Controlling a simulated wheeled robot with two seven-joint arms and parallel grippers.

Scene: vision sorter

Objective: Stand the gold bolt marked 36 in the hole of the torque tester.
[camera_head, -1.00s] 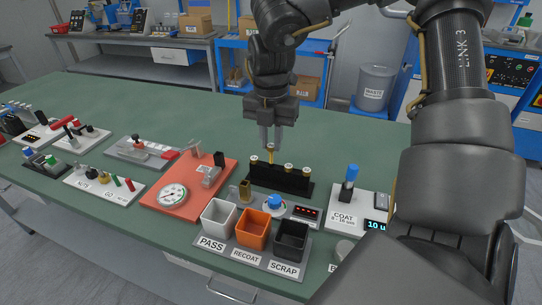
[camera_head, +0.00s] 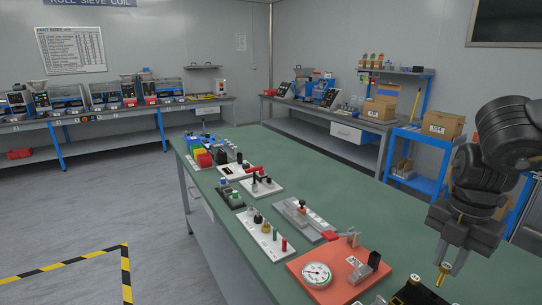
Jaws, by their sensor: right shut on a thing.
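My right gripper (camera_head: 452,268) is at the lower right, pointing down, shut on a gold bolt (camera_head: 442,272). The bolt hangs head up near the black bolt rack (camera_head: 418,292), which is cut off by the bottom edge. Whether the bolt's tip clears the rack is unclear, and the mark on it is too small to read. Several devices stand on the green table; no readable label shows which is the torque tester, and I cannot make out its hole. My left gripper is not in view.
An orange plate with a dial gauge (camera_head: 317,274) lies left of the rack. Beyond it are a grey fixture with a red handle (camera_head: 305,218) and a white pin board (camera_head: 264,233). The green table (camera_head: 375,200) is clear along its back side.

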